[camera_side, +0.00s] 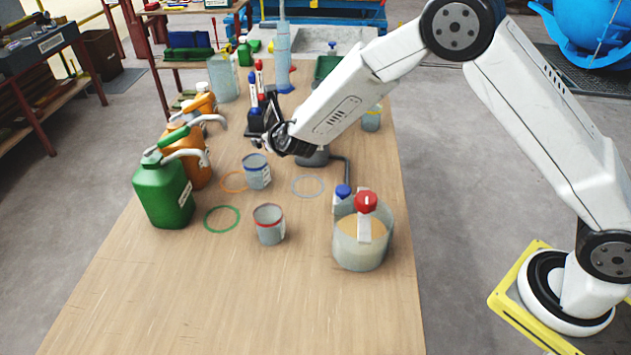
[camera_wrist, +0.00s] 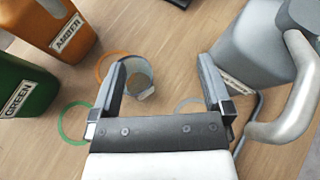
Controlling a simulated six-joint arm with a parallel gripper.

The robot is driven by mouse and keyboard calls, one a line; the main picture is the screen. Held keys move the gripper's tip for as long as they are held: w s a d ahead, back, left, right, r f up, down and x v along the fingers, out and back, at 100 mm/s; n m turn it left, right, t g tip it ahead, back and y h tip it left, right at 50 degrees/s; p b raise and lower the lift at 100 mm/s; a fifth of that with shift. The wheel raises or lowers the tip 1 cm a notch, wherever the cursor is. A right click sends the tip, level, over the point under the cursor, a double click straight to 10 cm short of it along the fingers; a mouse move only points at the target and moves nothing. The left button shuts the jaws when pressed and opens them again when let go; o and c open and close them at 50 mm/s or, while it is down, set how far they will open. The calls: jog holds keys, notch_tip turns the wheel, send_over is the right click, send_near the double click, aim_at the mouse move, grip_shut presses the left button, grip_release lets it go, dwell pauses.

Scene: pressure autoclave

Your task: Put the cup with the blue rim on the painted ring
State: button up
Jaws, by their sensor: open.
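The cup with the blue rim (camera_side: 257,172) is grey and stands upright on the bench, at the right edge of an orange painted ring (camera_side: 226,185). In the wrist view the cup (camera_wrist: 139,76) shows beside the left finger, partly hidden by it. My gripper (camera_side: 266,138) is open and empty, just above and behind the cup in the side view. Its two fingers (camera_wrist: 162,88) are wide apart in the wrist view. A green ring (camera_side: 221,219) lies to the front left. A pale grey-blue ring (camera_side: 307,186) lies to the right of the cup. Both are empty.
A red-rimmed cup (camera_side: 269,225) stands in front. A large beaker (camera_side: 361,240) is front right. Orange and green jugs (camera_side: 165,194) line the left. A grey can (camera_wrist: 250,45) with a thick handle stands close to the right finger. The bench front is clear.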

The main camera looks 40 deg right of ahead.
jog(key=shift+s+a+r+n+g+y, duration=0.55)
jog(key=shift+s+a+g+y, duration=0.45)
jog(key=shift+a+g+y, duration=0.5)
send_near(256, 166)
jog(key=shift+a, duration=0.8)
jog(key=shift+s, duration=0.35)
jog(key=shift+x, duration=1.2)
jog(key=shift+w, duration=0.15)
jog(key=shift+x, duration=2.5)
jog(key=shift+d, duration=0.2)
